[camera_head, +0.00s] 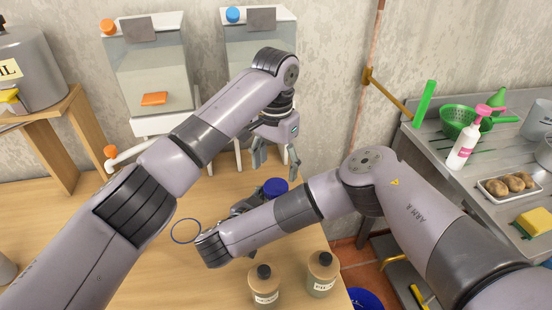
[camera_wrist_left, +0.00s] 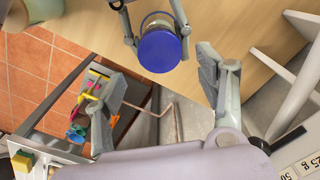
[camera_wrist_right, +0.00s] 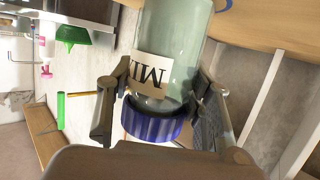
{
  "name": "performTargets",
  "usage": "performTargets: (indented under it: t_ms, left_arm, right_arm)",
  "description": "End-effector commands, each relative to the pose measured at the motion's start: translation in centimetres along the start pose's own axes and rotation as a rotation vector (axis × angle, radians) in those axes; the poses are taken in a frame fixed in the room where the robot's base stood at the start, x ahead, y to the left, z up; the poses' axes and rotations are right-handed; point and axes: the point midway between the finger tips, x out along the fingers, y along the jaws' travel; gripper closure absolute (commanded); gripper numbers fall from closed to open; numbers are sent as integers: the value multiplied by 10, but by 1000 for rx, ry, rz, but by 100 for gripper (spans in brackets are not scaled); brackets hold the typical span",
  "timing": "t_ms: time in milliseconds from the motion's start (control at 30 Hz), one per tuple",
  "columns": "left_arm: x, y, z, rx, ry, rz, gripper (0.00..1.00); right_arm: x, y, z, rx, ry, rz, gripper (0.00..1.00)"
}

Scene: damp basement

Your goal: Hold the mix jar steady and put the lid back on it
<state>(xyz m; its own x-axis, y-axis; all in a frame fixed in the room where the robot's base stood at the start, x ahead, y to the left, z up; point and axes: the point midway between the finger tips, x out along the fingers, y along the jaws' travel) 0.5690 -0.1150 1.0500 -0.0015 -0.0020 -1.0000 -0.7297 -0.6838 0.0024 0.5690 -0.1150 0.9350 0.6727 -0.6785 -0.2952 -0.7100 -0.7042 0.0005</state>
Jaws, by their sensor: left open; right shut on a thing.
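The mix jar (camera_wrist_right: 172,40) is glass with a white label and stands between the fingers of my right gripper (camera_wrist_right: 161,82), which is shut on it just below the lid. The blue lid (camera_wrist_right: 152,122) sits over the jar's mouth; I cannot tell whether it is fully seated. In the head view the lid (camera_head: 275,187) shows past my right arm, which hides most of the jar. The left wrist view shows the lid's round top (camera_wrist_left: 160,51). My left gripper (camera_head: 276,170) is open and empty above the lid, fingers pointing down, apart from it.
A blue ring (camera_head: 187,231) is marked on the wooden table (camera_head: 215,272). Two black-capped bottles (camera_head: 265,287) (camera_head: 322,272) stand near its front edge. Two clear tanks (camera_head: 150,75) (camera_head: 258,38) stand behind. A metal counter (camera_head: 500,165) at the right holds a green colander and a pump bottle.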

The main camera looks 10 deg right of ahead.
Motion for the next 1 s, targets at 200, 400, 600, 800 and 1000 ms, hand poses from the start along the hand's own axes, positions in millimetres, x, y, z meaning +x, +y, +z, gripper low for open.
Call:
performTargets:
  t_ms: [200, 400, 600, 800, 1000]
  left_arm:
    - [-4, 0, 0, -475, 0, 0, 35]
    - [-8, 0, 0, -916, 0, 0, 35]
    - [-11, 0, 0, -1305, -1, 1, 35]
    - [-12, 0, 0, -1537, -1, 0, 35]
    - [-13, 0, 0, -1602, -1, 0, 35]
  right_arm:
    - [0, 0, 1, -2, -2, 0, 100]
    - [0, 0, 1, -2, -2, 0, 100]
    - [0, 0, 1, -2, -1, 0, 100]
    - [0, 0, 1, -2, -1, 0, 100]
    - [0, 0, 1, -2, -1, 0, 100]
